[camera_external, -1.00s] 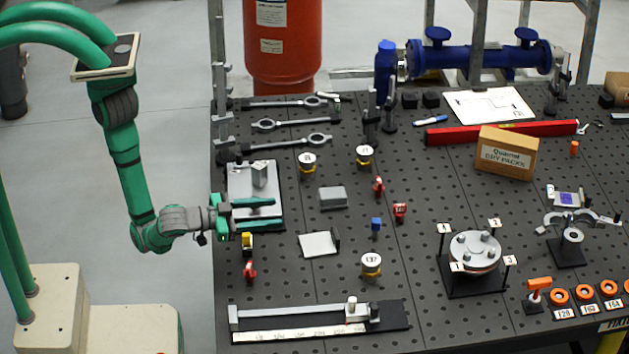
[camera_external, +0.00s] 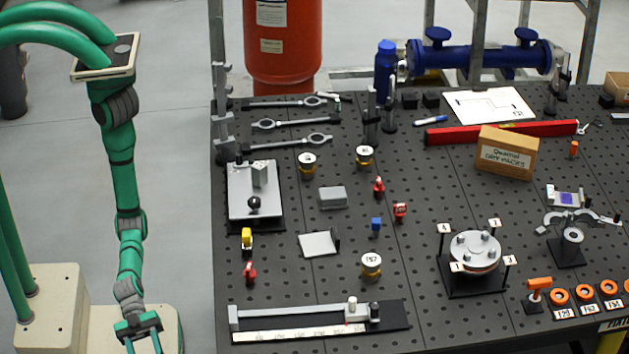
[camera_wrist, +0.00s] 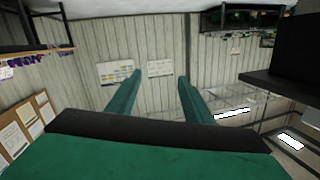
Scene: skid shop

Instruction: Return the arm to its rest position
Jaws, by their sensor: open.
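My green arm hangs down at the left of the external view, clear of the table. My gripper (camera_external: 143,345) is low at the picture's bottom edge, in front of my base, with its two fingers apart and nothing seen between them. In the wrist view my gripper (camera_wrist: 158,95) shows two green fingers spread apart, with the wall of the room beyond and no object between them.
The dark perforated table (camera_external: 300,275) stands to the right of my arm. A metal plate fixture (camera_external: 240,205) and a yellow-topped piece (camera_external: 247,238) are near its left edge. Grey floor (camera_external: 180,180) between arm and table is clear.

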